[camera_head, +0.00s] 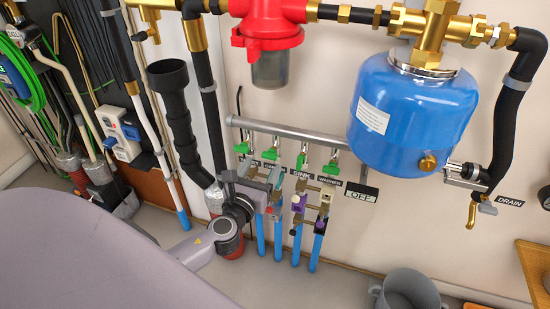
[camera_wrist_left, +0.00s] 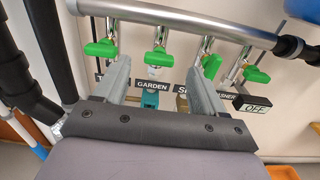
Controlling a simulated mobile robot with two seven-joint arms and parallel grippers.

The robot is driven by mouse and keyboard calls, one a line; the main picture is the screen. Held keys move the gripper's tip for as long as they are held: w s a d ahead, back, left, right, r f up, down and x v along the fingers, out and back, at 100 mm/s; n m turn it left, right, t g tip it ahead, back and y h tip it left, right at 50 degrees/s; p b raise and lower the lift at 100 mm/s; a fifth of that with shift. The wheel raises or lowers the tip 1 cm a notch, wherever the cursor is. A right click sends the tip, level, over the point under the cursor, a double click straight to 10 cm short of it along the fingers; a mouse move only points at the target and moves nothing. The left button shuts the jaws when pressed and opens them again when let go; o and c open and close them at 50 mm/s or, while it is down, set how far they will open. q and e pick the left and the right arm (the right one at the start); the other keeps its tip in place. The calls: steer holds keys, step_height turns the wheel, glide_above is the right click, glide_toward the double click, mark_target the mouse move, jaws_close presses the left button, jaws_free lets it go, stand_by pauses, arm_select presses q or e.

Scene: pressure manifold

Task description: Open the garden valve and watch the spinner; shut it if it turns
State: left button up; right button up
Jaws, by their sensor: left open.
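The garden valve's green handle (camera_head: 271,153) is second from the left in a row of green-handled valves under a grey pipe. In the left wrist view the handle (camera_wrist_left: 158,58) lies crosswise above the GARDEN label (camera_wrist_left: 152,86). My left gripper (camera_head: 264,174) is open just below it. Its fingers (camera_wrist_left: 158,72) stand apart on either side of the label, with the handle near the tips and nothing clamped. A teal part (camera_wrist_left: 150,100) shows between the fingers below the label. I cannot tell whether it is the spinner, or whether anything turns. My right gripper is out of view.
The neighbouring sink handle (camera_head: 302,160) and washer handle (camera_head: 332,169) are close by on the right. An OFF sign (camera_head: 361,192) hangs beside them. A blue tank (camera_head: 412,115) and a red filter housing (camera_head: 268,30) are above. A grey bucket (camera_head: 408,290) stands at lower right.

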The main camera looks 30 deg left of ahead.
mark_target(268, 157)
arm_select(q)
steer(key=shift+b+x, duration=0.3)
steer(key=shift+x, duration=2.8)
steer(key=c, duration=1)
